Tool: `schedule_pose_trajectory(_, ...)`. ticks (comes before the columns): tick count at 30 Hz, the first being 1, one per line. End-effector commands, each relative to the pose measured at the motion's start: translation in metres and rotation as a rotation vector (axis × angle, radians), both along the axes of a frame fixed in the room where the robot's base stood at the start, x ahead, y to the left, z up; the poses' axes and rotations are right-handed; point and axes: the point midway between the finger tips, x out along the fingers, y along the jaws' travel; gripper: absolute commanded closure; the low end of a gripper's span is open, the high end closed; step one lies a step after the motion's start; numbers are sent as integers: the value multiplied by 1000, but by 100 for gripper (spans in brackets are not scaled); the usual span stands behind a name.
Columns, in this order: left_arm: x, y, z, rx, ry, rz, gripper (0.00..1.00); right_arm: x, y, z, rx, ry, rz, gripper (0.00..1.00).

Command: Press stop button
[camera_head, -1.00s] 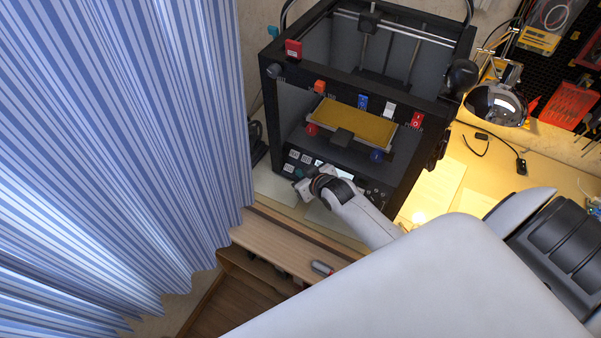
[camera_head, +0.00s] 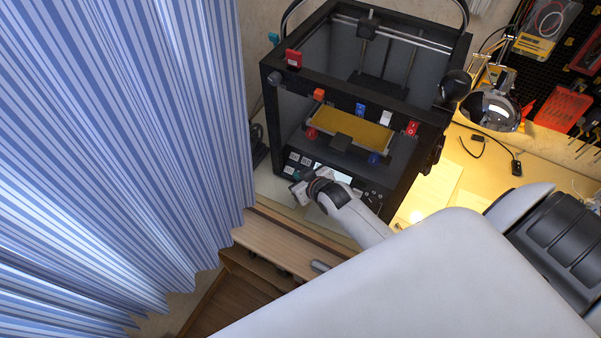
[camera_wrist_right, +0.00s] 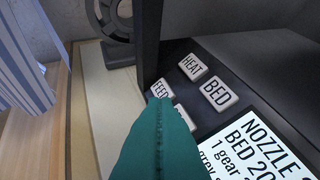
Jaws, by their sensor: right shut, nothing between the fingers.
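A black 3D printer (camera_head: 398,176) stands on the desk. Its front panel has white buttons and a lit screen (camera_wrist_right: 262,145). In the right wrist view the buttons HEAT (camera_wrist_right: 193,67), BED (camera_wrist_right: 219,93) and FEED (camera_wrist_right: 160,90) can be read. A further white button (camera_wrist_right: 186,116) beside FEED is mostly hidden behind my teal fingers; its label cannot be read. My right gripper (camera_wrist_right: 158,110) is shut and empty, its tip over the lower-left buttons. In the head view it is at the panel's lower left (camera_head: 298,178). Contact cannot be told. My left gripper is out of view.
A blue striped curtain (camera_head: 130,150) hangs at the left. A wooden shelf (camera_head: 285,243) lies below the gripper. A shiny desk lamp (camera_head: 492,108) and tool pegboard are at the right. The printer's dark frame post (camera_wrist_right: 149,40) rises beside the buttons.

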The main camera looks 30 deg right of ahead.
Motion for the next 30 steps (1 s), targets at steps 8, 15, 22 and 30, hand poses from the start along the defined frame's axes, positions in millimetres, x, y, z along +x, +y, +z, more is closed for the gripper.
schedule_pose_trajectory(8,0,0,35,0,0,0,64,-10,16,27,2,1,0,100)
schedule_pose_trajectory(15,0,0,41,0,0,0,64,-13,22,32,0,0,0,100)
schedule_pose_trajectory(22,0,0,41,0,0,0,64,-13,22,31,0,0,0,100)
schedule_pose_trajectory(30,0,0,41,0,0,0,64,-13,22,31,0,0,0,100)
